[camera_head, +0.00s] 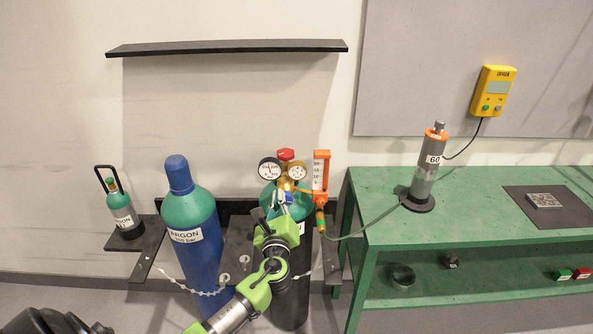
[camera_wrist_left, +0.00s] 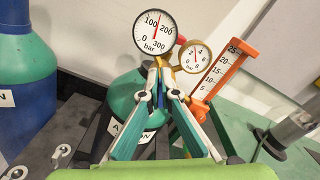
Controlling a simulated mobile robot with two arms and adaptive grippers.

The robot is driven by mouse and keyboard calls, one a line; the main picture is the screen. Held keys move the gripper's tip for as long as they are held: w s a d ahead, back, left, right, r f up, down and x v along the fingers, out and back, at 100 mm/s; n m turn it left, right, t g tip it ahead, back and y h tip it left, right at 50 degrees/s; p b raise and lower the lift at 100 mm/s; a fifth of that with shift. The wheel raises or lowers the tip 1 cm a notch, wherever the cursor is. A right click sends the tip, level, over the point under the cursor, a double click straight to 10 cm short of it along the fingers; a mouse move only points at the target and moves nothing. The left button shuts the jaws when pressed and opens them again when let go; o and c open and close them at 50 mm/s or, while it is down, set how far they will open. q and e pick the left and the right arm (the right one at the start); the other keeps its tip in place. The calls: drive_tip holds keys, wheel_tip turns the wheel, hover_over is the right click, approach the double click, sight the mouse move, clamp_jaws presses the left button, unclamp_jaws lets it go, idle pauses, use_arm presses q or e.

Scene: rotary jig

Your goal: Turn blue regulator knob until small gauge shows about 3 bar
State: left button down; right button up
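The regulator (camera_head: 286,178) sits on a green-topped cylinder (camera_head: 270,197), with a red cap on top. Its small gauge (camera_wrist_left: 194,57) is right of the large gauge (camera_wrist_left: 160,33) in the left wrist view; its needle is too small to read surely. The large gauge's red needle points between 100 and 200. My left gripper (camera_wrist_left: 162,72) is in front of the regulator, fingertips close together just below the gauges. Blue shows around the fingers, but I cannot clearly make out the blue knob or whether the fingers hold it. My right gripper is not in view.
An orange flowmeter (camera_head: 321,170) stands close right of the regulator, with a hose running to the green bench (camera_head: 470,200). A blue argon cylinder (camera_head: 190,220) stands close left. A small argon bottle (camera_head: 122,212) is further left. A dark shelf (camera_head: 228,47) is above.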

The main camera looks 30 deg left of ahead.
use_arm(q)
drive_tip(key=shift+d+f, duration=0.2)
drive_tip(key=shift+d, duration=0.05)
drive_tip(key=v, duration=0.2)
drive_tip(key=p+v, duration=0.1)
drive_tip(key=v, duration=0.1)
drive_tip(key=r+p+v, duration=0.1)
drive_tip(key=shift+s, duration=0.5)
drive_tip(key=shift+a, duration=0.1)
